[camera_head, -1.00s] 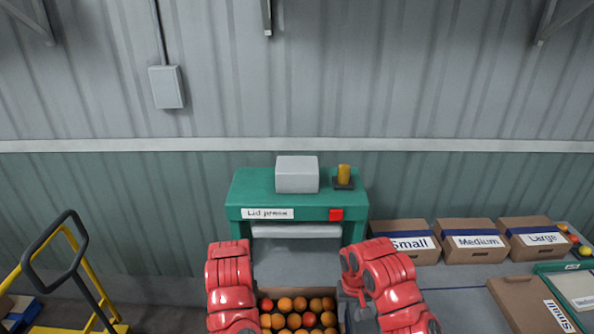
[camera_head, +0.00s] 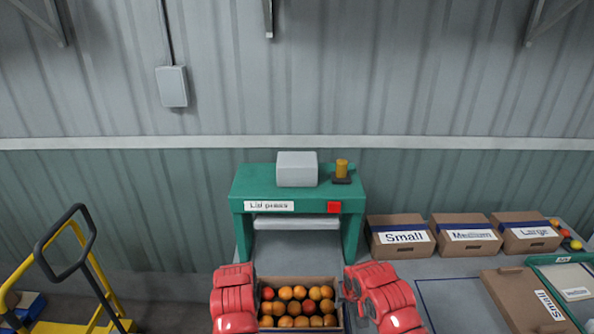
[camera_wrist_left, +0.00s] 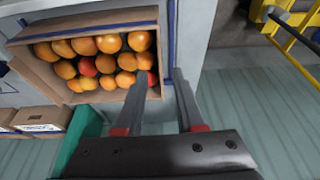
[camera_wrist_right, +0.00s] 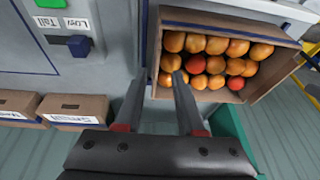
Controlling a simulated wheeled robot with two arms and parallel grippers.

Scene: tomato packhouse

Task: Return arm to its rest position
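An open cardboard box (camera_head: 298,281) of orange and red tomatoes stands in front of the green lid press (camera_head: 250,193). My red arms flank it, left arm (camera_head: 235,298) and right arm (camera_head: 385,297). In the left wrist view my left gripper (camera_wrist_left: 160,74) is open, its fingers apart near the box's side wall (camera_wrist_left: 163,35). In the right wrist view my right gripper (camera_wrist_right: 160,75) is open near the opposite wall (camera_wrist_right: 155,45). Nothing shows held in either. Whether the fingers touch the box, I cannot tell. In the head view the left fingers are hidden.
Cartons labelled Small (camera_head: 402,250), Medium (camera_head: 467,249) and Large (camera_head: 526,246) line the bench at the right. A flat brown carton piece (camera_head: 508,300) lies before them. A yellow trolley (camera_head: 97,285) stands at the left. The wall is behind the press.

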